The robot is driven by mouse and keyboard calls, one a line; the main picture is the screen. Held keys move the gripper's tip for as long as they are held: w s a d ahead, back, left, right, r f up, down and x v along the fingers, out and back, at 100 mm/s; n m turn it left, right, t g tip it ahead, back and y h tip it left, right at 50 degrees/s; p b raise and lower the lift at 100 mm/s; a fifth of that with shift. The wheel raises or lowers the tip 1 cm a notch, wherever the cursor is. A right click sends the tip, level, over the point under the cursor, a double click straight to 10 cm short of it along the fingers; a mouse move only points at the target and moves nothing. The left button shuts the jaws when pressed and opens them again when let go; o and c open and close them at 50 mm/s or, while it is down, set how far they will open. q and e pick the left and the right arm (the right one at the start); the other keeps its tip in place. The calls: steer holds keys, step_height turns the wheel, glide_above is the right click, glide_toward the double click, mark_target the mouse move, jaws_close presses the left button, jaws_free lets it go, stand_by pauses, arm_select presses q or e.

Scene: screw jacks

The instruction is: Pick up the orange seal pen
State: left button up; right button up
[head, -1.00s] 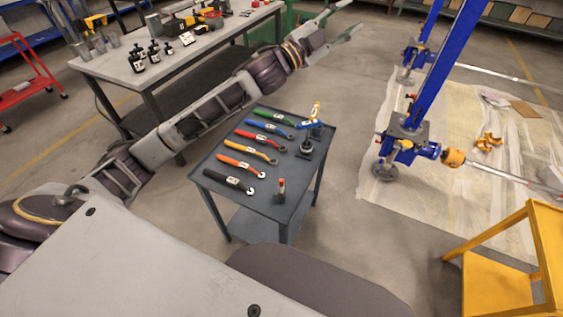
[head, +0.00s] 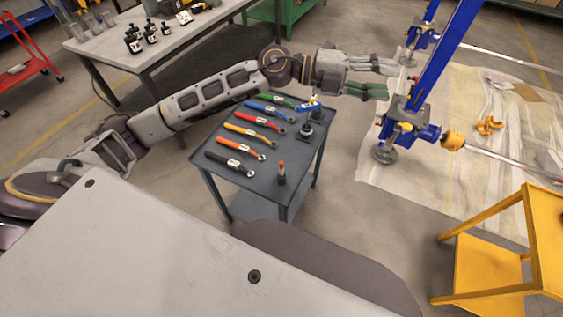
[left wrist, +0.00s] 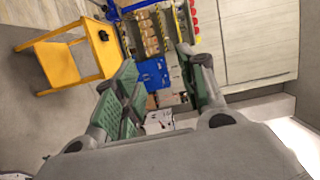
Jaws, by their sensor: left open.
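The orange seal pen (head: 281,167) stands upright near the front right corner of the grey cart, with an orange top and a dark lower part. My left gripper (head: 391,81) is open and empty, up and to the right of the cart in the head view, well apart from the pen. Its two spread green-padded fingers also show in the left wrist view (left wrist: 157,58), with nothing between them. The pen is not seen in the left wrist view. My right gripper is not in view.
The grey cart (head: 248,190) carries several coloured wrenches, including a black-handled one (head: 229,164), and a dark round-based tool (head: 306,129). A blue jack post (head: 437,65) stands near my left gripper. A yellow stand (head: 487,270) is at lower right; a workbench (head: 95,65) is behind.

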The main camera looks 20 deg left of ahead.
arm_select(q)
step_height(320, 180, down, 10)
steer(key=s+g+y, duration=0.3)
steer(key=y, duration=0.1)
steer(key=n+g+y, duration=0.1)
steer(key=n+y, duration=1)
steer(key=y, duration=0.2)
glide_above(281, 162)
step_height(281, 162, down, 14)
steer(key=shift+f+n, duration=0.1)
steer(key=shift+n, duration=0.7)
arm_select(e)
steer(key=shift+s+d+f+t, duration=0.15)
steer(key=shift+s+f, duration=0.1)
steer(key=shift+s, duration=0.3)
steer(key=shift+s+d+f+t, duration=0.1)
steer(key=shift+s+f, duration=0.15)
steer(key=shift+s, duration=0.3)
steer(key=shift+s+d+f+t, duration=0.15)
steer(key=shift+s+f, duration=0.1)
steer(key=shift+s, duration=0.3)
arm_select(q)
steer(key=shift+f, duration=0.1)
steer(key=shift+f, duration=4.25)
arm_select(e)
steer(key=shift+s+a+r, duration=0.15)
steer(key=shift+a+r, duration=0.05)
